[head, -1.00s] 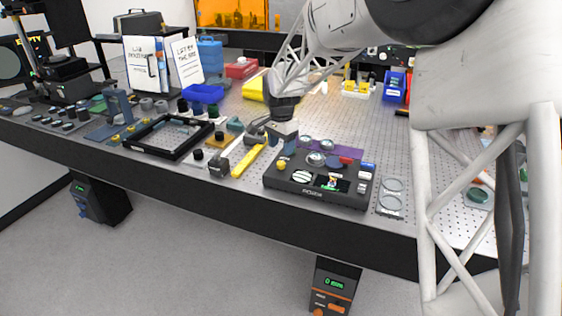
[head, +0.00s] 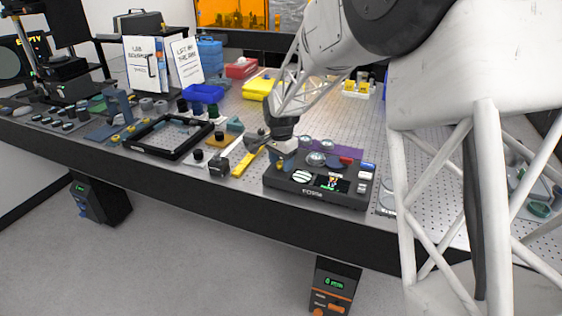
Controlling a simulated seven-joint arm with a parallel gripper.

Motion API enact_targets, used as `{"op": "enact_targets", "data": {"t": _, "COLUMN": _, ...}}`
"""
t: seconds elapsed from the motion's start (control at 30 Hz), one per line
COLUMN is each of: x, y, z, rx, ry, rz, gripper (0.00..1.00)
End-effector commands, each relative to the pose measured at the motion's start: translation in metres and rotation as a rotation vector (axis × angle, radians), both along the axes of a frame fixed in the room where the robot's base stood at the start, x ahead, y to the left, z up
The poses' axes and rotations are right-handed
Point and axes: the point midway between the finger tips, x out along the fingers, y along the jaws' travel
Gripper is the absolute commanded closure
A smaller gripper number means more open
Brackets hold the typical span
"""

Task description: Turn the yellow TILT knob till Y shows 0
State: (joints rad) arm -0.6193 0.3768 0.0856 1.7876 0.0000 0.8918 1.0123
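The black interferometer box (head: 330,200) stands at the front edge of the perforated table. It has a striped round fringe display (head: 302,176) and a small dark screen (head: 332,183) with coloured readouts too small to read, so I cannot tell the Y value. The yellow knob (head: 279,165) is at the box's back left corner, mostly hidden by my gripper. My gripper (head: 280,160) points down right at the knob. I cannot tell whether its fingers touch the knob or how far apart they are.
Round glass pieces (head: 315,159) lie on a purple mat (head: 344,152) behind the box. A yellow bar (head: 244,163) and a black frame (head: 168,152) lie to the left. Red and blue buttons (head: 367,167) are at the box's right side.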

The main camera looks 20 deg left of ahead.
Motion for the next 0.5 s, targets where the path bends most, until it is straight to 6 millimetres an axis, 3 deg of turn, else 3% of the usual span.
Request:
{"op": "enact_targets", "data": {"t": 0.03, "x": 0.0, "y": 0.0, "z": 0.0, "rx": 0.0, "ry": 0.0, "rz": 0.0, "gripper": 0.55}}
{"op": "enact_targets", "data": {"t": 0.27, "x": 0.0, "y": 0.0, "z": 0.0001, "rx": 0.0, "ry": 0.0, "rz": 0.0, "gripper": 0.9}}
{"op": "enact_targets", "data": {"t": 0.5, "x": -0.0002, "y": -0.0001, "z": 0.0002, "rx": 0.0, "ry": 0.0, "rz": 0.013, "gripper": 0.92}}
